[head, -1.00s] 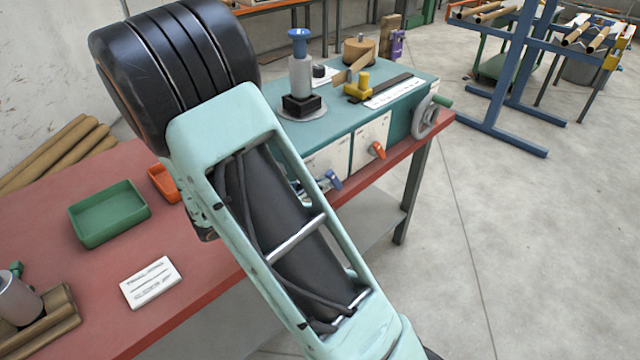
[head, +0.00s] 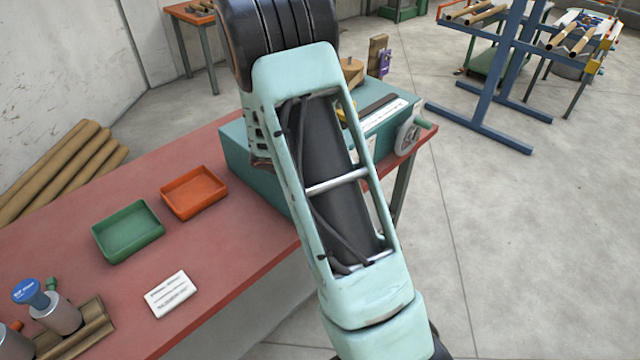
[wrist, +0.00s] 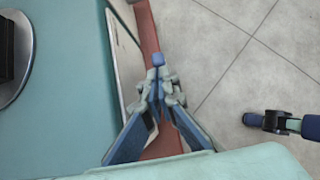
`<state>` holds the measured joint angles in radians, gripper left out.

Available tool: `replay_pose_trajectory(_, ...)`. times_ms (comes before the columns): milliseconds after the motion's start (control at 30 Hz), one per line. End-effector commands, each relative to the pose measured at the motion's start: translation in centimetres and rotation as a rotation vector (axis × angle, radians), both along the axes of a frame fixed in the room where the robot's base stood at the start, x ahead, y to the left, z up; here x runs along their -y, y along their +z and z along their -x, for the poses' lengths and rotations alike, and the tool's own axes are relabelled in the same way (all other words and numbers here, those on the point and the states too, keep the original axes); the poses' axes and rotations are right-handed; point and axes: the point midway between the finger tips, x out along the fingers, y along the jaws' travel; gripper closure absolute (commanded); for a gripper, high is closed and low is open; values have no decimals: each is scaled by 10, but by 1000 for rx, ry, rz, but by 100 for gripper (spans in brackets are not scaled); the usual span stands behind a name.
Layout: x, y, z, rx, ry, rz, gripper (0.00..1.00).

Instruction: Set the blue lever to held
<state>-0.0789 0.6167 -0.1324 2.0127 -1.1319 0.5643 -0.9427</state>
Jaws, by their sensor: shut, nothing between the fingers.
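In the wrist view my gripper (wrist: 160,88) is shut and empty, with its fingertips together beside the front of the teal machine. A small blue piece (wrist: 158,60), which looks like the end of the blue lever, shows just past the fingertips. I cannot tell whether they touch it. The rest of the lever and its setting are hidden. In the head view my arm covers the lever and most of the machine (head: 238,160).
The machine stands on a red table with a green tray (head: 128,232), an orange tray (head: 194,192) and a white card (head: 170,294). A handwheel (head: 409,136) sits at the machine's right end. A blue rack (head: 490,95) stands farther right. The floor between is clear.

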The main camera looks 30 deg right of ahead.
Motion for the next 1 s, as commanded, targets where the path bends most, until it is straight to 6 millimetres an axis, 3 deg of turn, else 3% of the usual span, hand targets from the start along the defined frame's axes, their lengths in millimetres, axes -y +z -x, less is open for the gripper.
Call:
replay_pose_trajectory(400, 21, 1, -7, 0, -2, 3, 100)
replay_pose_trajectory(1000, 27, 0, -9, -1, -3, 3, 100)
